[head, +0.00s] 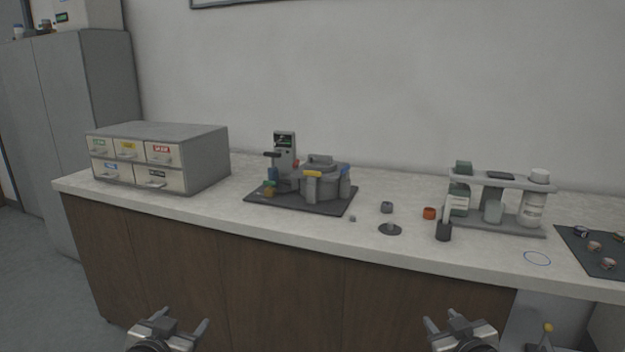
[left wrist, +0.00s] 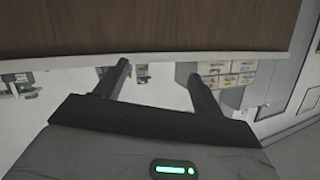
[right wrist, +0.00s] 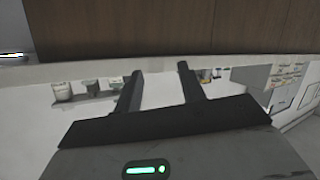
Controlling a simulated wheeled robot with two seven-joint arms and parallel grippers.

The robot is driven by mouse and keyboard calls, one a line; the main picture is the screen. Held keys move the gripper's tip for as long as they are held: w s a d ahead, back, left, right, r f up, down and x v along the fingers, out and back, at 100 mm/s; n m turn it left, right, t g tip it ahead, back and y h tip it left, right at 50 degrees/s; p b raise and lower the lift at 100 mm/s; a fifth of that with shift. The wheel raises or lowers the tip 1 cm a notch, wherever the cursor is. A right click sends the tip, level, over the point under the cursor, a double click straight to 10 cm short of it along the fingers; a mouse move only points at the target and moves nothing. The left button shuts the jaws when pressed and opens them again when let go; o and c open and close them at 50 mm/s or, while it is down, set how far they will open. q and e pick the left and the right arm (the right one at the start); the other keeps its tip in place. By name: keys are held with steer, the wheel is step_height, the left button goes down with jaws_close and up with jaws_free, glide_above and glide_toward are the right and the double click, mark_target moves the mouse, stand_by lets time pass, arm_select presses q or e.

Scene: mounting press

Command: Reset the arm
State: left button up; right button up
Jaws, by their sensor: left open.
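My left gripper (head: 187,328) is at the bottom of the head view, in front of the counter's wooden front and below its top. Its two fingers are apart with nothing between them, as the left wrist view (left wrist: 160,80) also shows. My right gripper (head: 450,325) is at the bottom right of the head view, also low in front of the counter. Its fingers are apart and empty, and they show in the right wrist view (right wrist: 160,80). Neither gripper touches anything. The mounting press (head: 325,180) stands on a dark mat at the middle of the counter.
A drawer cabinet (head: 205,160) stands at the counter's left end. A rack (head: 500,181) with bottles stands at the right, near a dark mat (head: 580,250) holding small pieces. Small parts, including an orange ring (head: 429,213), lie between press and rack. The counter's front edge lies beyond both grippers.

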arm_select(q)
steer(key=s+d+f+g+h, duration=0.1)
steer(key=s+d+f, duration=0.2)
steer(key=s, duration=0.6)
steer(key=s+d+f+g+h, duration=0.1)
steer(key=s+d+f, duration=0.2)
steer(key=s, duration=0.6)
steer(key=s+d+f+g+h, duration=0.1)
steer(key=s+d+f, duration=0.1)
steer(key=s+d, duration=0.4)
steer(key=s, duration=0.3)
steer(key=shift+s+d+f+n+g, duration=0.2)
steer(key=shift+s+f+n+g, duration=0.15)
steer(key=shift+f+n+g, duration=0.05)
arm_select(e)
steer(key=s+a+f+g+y, duration=0.1)
steer(key=s+a+f, duration=0.2)
steer(key=s, duration=0.6)
steer(key=s+a+f+g+y, duration=0.1)
steer(key=s+a+f, duration=0.2)
steer(key=s, duration=0.6)
steer(key=s+a+f+g+y, duration=0.1)
steer(key=s+a+f, duration=0.1)
steer(key=s+a, duration=0.4)
steer(key=s, duration=0.3)
steer(key=shift+s+a+f+m+g, duration=0.2)
steer(key=shift+s+f+m+g, duration=0.15)
steer(key=shift+f+m+g, duration=0.05)
